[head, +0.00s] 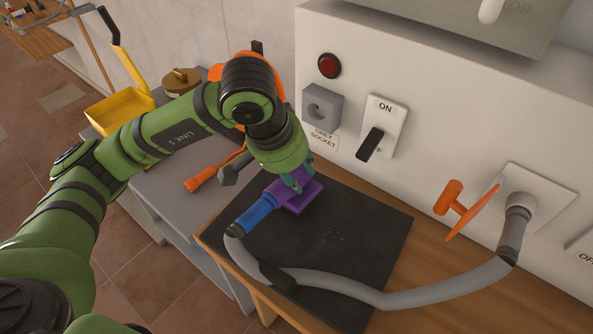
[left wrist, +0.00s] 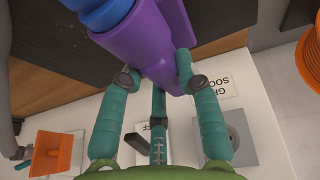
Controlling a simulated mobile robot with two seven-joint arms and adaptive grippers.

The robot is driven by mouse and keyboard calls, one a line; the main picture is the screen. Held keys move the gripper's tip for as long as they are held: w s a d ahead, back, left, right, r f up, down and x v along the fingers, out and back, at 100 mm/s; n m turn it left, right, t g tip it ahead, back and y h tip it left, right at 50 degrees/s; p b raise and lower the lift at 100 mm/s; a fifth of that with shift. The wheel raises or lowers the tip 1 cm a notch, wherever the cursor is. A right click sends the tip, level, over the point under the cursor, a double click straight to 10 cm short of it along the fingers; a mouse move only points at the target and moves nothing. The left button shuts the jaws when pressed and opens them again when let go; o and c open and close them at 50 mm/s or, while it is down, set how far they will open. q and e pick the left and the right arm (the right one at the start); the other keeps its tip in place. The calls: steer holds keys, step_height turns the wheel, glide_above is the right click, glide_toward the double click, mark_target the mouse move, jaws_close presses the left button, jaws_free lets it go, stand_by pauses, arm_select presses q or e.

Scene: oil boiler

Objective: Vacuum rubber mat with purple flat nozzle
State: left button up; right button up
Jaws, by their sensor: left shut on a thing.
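The black rubber mat (head: 350,255) lies on a wooden bench in front of the white panel. My left gripper (head: 300,178) is shut on the purple nozzle from above. The left wrist view shows its teal fingers (left wrist: 165,78) around the nozzle (left wrist: 145,38). My right gripper is not in view.
The hose crosses the mat's front and meets a wall port (head: 518,207) beside an orange handle (head: 463,212). A switch (head: 371,144) and grey socket (head: 322,107) are behind the mat. An orange plug (head: 201,182) and yellow dustpan (head: 121,108) lie left.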

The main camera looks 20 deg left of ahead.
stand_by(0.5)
arm_select(q)
steer(key=shift+f+b, duration=0.5)
steer(key=shift+b, duration=0.25)
steer(key=shift+f+b, duration=0.1)
steer(key=shift+b, duration=0.4)
stand_by(1.1)
steer(key=shift+s+f, duration=0.1)
steer(key=shift+s, duration=0.1)
stand_by(0.4)
